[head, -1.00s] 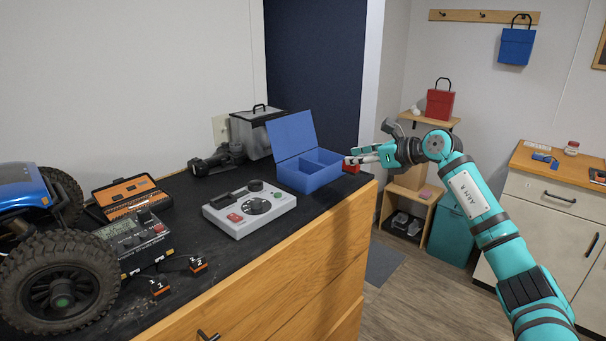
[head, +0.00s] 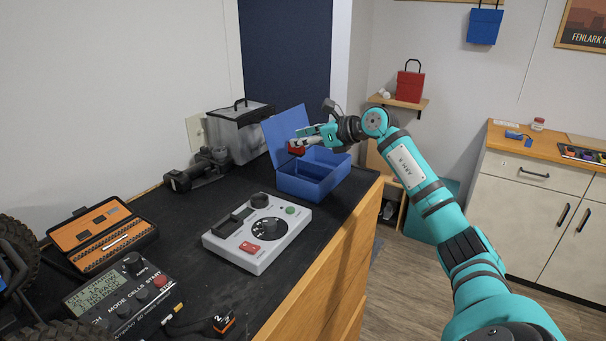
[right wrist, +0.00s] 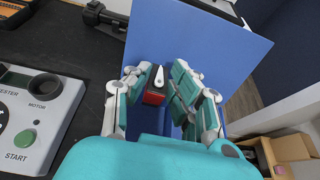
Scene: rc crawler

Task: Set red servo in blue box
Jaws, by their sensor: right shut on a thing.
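The blue box (head: 311,188) stands near the right edge of the black worktop, with its lid (head: 287,133) up and open. Its inside is split by a divider. My right gripper (head: 302,144) is above the box, in front of the raised lid, shut on the red servo (head: 295,150). In the right wrist view the servo (right wrist: 154,96) is red and black with a white horn, between the fingers of the gripper (right wrist: 160,80). The blue lid (right wrist: 215,45) fills the background there. My left gripper is not in view.
A grey tester (head: 258,233) with knobs stands in front of the box. A black tool (head: 195,172) and a clear case (head: 238,135) are behind it. An orange tool case (head: 98,237) and a charger (head: 122,299) lie at left.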

